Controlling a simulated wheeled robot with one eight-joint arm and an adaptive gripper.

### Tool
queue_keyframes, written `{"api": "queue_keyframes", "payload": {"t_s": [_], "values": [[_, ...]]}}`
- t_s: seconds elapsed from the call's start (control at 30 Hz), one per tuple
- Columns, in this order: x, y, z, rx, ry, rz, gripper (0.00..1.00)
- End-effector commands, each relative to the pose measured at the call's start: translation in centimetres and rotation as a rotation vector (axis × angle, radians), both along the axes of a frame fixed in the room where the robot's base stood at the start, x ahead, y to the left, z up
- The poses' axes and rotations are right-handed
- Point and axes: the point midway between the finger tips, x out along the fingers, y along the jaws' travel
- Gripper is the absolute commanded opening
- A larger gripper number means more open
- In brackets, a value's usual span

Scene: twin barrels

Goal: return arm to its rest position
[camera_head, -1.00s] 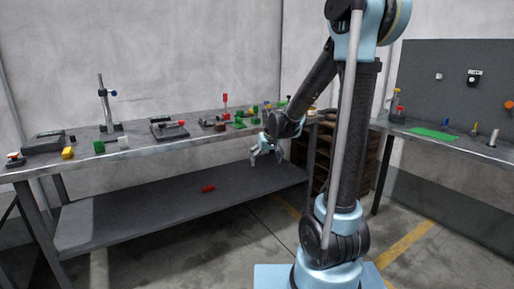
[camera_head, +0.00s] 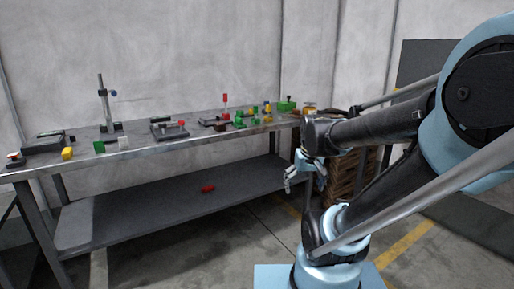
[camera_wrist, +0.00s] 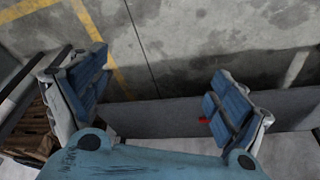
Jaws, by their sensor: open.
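My gripper (camera_head: 303,178) hangs in front of the right end of the long workbench (camera_head: 180,142), pointing down and left. In the wrist view my gripper (camera_wrist: 155,98) has its two blue-padded fingers wide apart with nothing between them. My arm is folded low at the right of the head view and hides most of the right-hand bench and its board. A red object (camera_head: 208,188) lies on the workbench's lower shelf (camera_head: 150,208); part of it also shows in the wrist view (camera_wrist: 204,120) beside the right finger.
Stacked brown pallets (camera_head: 343,175) are behind my arm. The concrete floor (camera_head: 200,255) in front is clear.

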Motion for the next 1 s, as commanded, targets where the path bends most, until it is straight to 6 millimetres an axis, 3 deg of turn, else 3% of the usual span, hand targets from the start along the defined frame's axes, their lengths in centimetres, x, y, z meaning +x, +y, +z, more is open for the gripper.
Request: {"api": "queue_keyframes", "payload": {"t_s": [0.2, 0.43, 0.6, 1.0], "values": [[-5.1, -1.5, -1.9, -0.001, 0.042, -0.04, 0.91], [-8.7, -2.2, -3.6, 0.0, 0.077, -0.07, 0.91], [-9.7, -2.3, -4.1, 0.0, 0.087, -0.077, 0.91], [-9.7, -2.3, -4.1, 0.0, 0.088, -0.078, 0.91]]}}
